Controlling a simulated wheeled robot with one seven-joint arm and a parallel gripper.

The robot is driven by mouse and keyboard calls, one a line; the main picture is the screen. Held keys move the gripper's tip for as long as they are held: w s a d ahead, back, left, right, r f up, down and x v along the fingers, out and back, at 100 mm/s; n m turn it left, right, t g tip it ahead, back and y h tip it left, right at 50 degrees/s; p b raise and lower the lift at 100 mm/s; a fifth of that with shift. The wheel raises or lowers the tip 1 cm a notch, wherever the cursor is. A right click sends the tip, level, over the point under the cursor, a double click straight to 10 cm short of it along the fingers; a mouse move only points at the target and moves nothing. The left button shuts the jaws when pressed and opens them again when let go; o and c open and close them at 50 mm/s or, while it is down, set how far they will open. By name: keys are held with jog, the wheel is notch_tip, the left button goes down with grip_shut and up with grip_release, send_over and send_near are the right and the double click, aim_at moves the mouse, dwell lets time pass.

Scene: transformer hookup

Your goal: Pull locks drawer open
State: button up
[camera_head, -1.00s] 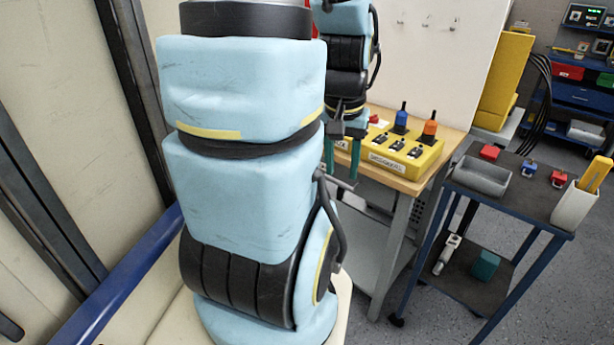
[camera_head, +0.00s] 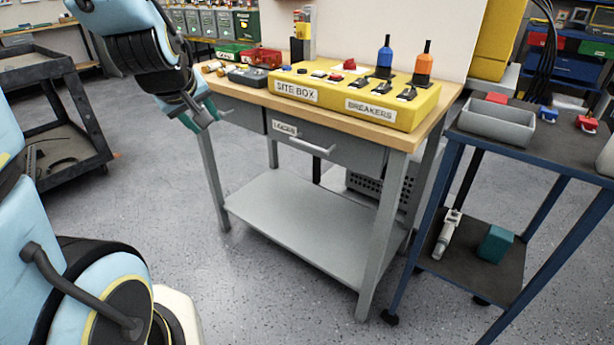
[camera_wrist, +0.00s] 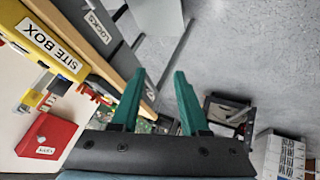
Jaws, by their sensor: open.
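The locks drawer (camera_head: 340,146) is a grey drawer under the front of the wooden workbench top. It bears a "LOCKS" label (camera_head: 284,129) and a pale bar handle (camera_head: 306,146). Its front looks flush with the bench, so it appears closed. The label also shows tilted at the upper left of the wrist view (camera_wrist: 97,27). My gripper (camera_head: 203,122) has teal fingers and is left of the locks drawer, in front of the bench's left end, touching nothing that I can make out. In the wrist view my gripper (camera_wrist: 158,75) is open, with nothing between its fingers.
Another drawer handle (camera_head: 226,112) is near my gripper. A yellow site box (camera_head: 340,98) with breakers stands on the bench. A blue-framed cart (camera_head: 520,150) stands close on the right. A dark cart (camera_head: 60,110) is at the left. Floor before the bench is clear.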

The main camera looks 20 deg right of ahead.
jog(key=d+f+n+t+h+b, duration=0.35)
jog(key=d+f+b, duration=0.7)
jog(key=b, duration=0.75)
jog(key=n+t+h+b, duration=0.5)
jog(key=h+b, duration=0.1)
jog(key=b, duration=1.3)
send_near(310, 146)
jog(key=shift+n, duration=0.25)
jog(key=p+x, duration=0.5)
jog(key=p, duration=0.5)
jog(key=shift+w+r, duration=0.1)
jog(key=shift+w, duration=0.15)
jog(key=shift+f+b+x, duration=0.15)
jog(key=shift+b+x, duration=0.15)
jog(key=shift+x, duration=0.95)
jog(key=shift+f+b+x, duration=0.15)
jog(key=shift+b+x, duration=0.15)
jog(key=shift+x, duration=1)
jog(key=shift+c, duration=0.4)
grip_shut()
